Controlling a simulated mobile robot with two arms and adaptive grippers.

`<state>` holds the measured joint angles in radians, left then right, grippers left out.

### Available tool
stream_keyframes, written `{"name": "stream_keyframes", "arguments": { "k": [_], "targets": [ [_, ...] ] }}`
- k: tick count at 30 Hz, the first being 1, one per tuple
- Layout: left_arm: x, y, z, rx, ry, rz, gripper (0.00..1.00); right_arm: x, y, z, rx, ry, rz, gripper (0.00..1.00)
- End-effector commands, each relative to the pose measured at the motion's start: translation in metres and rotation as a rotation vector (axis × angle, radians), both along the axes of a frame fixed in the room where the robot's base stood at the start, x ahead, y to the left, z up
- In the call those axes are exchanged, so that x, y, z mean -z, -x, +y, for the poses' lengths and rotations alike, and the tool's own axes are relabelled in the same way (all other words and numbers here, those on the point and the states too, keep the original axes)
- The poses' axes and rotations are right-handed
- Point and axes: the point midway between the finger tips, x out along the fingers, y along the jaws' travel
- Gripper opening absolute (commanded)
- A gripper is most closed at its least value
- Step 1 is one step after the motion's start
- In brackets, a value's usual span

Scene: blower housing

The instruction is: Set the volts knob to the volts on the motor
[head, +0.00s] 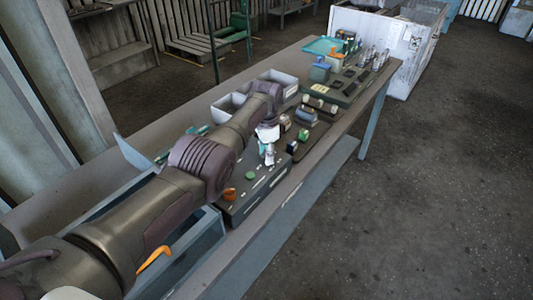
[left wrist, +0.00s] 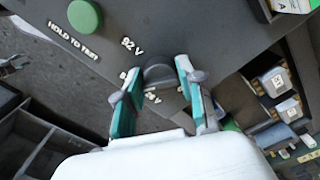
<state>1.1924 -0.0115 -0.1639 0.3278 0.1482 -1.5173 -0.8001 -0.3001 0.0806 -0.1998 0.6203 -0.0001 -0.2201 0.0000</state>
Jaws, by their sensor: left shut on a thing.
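The volts knob (left wrist: 158,74) is a dark grey round knob on a dark panel in the left wrist view. Small white volt labels surround it; one reads like 92 V (left wrist: 131,45), and others are partly covered by my fingers. My left gripper (left wrist: 157,88) has its two teal-padded fingers on either side of the knob, shut on it. In the head view my left gripper (head: 268,150) points down onto the dark test box (head: 255,196), and the knob is hidden there. I cannot tell which thing is the motor or read its volts. My right gripper is not in view.
A green button (left wrist: 85,17) marked HOLD TO TEST sits near the knob; an orange part (head: 229,194) sits at the box's near end. Grey bins (head: 229,106) and several small parts stand farther along the bench (head: 300,185).

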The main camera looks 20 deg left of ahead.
Motion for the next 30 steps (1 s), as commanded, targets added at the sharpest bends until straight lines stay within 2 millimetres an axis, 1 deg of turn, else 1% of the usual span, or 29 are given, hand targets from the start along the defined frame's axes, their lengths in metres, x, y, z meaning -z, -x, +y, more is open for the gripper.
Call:
{"name": "stream_keyframes", "arguments": {
  "k": [1, 13, 14, 15, 18, 26, 30],
  "targets": [
    [-0.0027, -0.0021, -0.0003, 0.004, 0.001, -0.008, 0.04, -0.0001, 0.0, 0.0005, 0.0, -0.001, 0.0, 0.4],
    [-0.003, -0.0022, -0.0003, 0.009, 0.001, -0.008, 0.04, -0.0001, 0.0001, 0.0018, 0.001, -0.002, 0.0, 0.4],
    [-0.003, -0.0022, -0.0003, 0.009, 0.001, -0.008, 0.42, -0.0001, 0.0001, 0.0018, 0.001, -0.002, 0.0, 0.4],
    [-0.003, -0.0022, -0.0003, 0.009, 0.001, -0.008, 0.48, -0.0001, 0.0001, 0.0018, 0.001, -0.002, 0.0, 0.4],
    [-0.0023, -0.0018, -0.0002, 0.009, 0.001, -0.006, 0.63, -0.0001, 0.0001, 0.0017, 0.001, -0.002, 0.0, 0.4],
    [-0.0011, -0.0008, -0.0001, 0.008, 0.0, -0.003, 0.63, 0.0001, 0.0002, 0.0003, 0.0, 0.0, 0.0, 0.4],
    [-0.0069, -0.0011, 0.0, 0.008, 0.001, -0.003, 0.63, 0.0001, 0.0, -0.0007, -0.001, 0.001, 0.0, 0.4]
  ]
}}
